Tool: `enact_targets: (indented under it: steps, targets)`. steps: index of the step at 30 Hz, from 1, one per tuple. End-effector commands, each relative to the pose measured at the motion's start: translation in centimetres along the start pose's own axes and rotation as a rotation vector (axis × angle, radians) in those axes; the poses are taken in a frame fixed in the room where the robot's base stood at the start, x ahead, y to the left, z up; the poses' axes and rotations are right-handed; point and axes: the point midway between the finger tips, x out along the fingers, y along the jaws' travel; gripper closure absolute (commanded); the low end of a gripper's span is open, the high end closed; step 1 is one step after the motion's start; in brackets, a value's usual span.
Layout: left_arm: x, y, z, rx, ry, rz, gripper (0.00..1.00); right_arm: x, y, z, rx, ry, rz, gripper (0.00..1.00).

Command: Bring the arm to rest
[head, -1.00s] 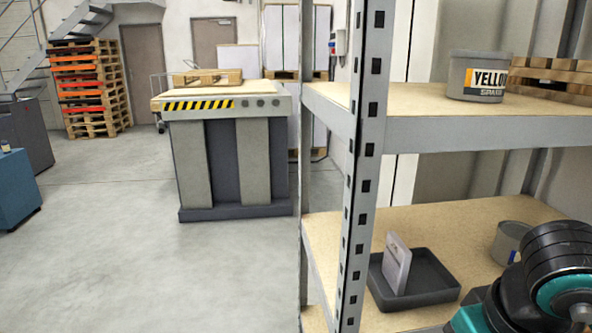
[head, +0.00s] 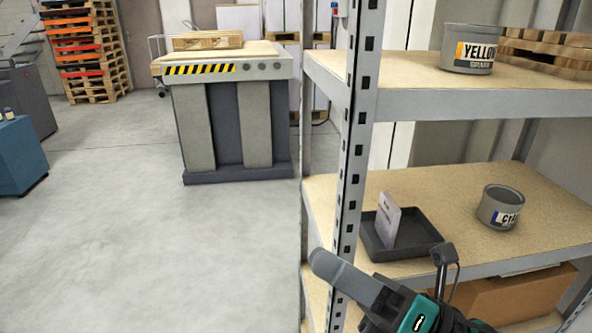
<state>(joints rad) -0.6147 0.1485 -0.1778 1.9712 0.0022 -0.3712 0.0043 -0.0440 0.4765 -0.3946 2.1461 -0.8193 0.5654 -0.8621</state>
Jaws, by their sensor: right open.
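My right gripper (head: 378,268) is at the bottom right of the head view, on the near side of the shelf rack's front edge. Its long grey finger points up and left across the rack's upright. It is open, and nothing shows between its jaws. The teal and black wrist of my right arm (head: 418,316) runs off the bottom edge. My left arm and gripper are not in view.
A metal rack (head: 357,170) holds a black tray (head: 418,246) with an upright pale card (head: 386,220), and a cyan-labelled tin (head: 499,207). A yellow-labelled tin (head: 468,49) stands above. A cardboard box (head: 515,298) is below.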

Motion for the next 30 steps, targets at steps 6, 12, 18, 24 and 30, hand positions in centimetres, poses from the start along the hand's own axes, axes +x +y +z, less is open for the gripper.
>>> enact_targets:
  steps: [6, 12, 18, 24, 30]
  targets:
    - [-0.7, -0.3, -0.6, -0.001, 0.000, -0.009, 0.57, -9.9, -11.6, -0.2, 1.011, -0.704, -0.358, 0.54]
    - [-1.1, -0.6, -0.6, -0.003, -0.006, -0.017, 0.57, -20.0, -16.6, -8.3, 1.617, -1.248, -0.528, 0.54]
    - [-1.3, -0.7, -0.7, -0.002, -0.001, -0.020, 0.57, -25.0, -16.9, -14.3, 1.892, -1.566, -0.588, 0.54]
    - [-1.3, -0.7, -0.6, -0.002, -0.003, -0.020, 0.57, -25.9, -16.8, -15.6, 1.944, -1.633, -0.596, 0.54]
    - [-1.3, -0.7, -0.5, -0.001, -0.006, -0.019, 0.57, -25.9, -16.8, -15.5, 1.941, -1.628, -0.596, 0.54]
